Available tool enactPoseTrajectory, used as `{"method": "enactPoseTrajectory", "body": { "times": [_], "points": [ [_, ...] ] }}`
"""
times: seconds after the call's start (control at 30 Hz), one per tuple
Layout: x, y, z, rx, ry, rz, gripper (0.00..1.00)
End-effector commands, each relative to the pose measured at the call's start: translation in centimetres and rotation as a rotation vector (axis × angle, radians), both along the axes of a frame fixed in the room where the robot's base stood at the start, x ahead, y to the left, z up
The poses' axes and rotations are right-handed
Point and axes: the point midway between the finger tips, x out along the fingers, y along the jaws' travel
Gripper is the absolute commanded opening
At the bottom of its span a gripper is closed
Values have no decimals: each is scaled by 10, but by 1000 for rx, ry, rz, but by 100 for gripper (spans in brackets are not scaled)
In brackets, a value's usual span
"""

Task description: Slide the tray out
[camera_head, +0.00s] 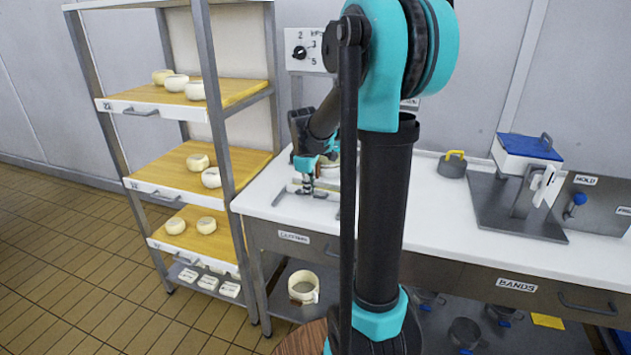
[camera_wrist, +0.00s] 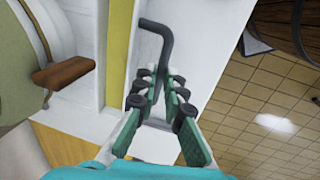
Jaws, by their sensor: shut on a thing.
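My gripper (camera_head: 307,184) reaches down over the left part of the white counter in the head view. In the wrist view, my gripper (camera_wrist: 160,92) has its green fingers shut on a dark bent handle (camera_wrist: 159,32). The handle lies along a white surface beside a yellow strip (camera_wrist: 118,50); I take this as the tray, but its outline is partly hidden by my fingers. A pale round vessel (camera_wrist: 25,50) with a brown grip (camera_wrist: 63,73) stands to the left. In the head view, my arm hides much of the area around the gripper.
A rack (camera_head: 212,60) with cheeses on yellow boards stands left of the counter (camera_head: 440,215). A blue-lidded device (camera_head: 528,150) is at the right. Tiled floor (camera_wrist: 265,105) and a wooden barrel (camera_wrist: 287,22) lie right of the handle in the wrist view.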

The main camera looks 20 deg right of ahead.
Motion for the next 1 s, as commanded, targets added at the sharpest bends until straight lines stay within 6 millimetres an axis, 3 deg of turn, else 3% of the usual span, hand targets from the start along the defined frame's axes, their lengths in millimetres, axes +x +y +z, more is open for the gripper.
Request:
{"method": "enactPoseTrajectory", "body": {
  "times": [0.2, 0.4, 0.97, 1.0],
  "points": [
    [-40, 27, 0, 1, 1, 3, 0],
    [-61, 42, 0, 1, 0, 2, 0],
    [-72, 48, 0, -1, -1, 0, 0],
    [-72, 48, 0, -1, -1, 0, 11]
  ]
}}
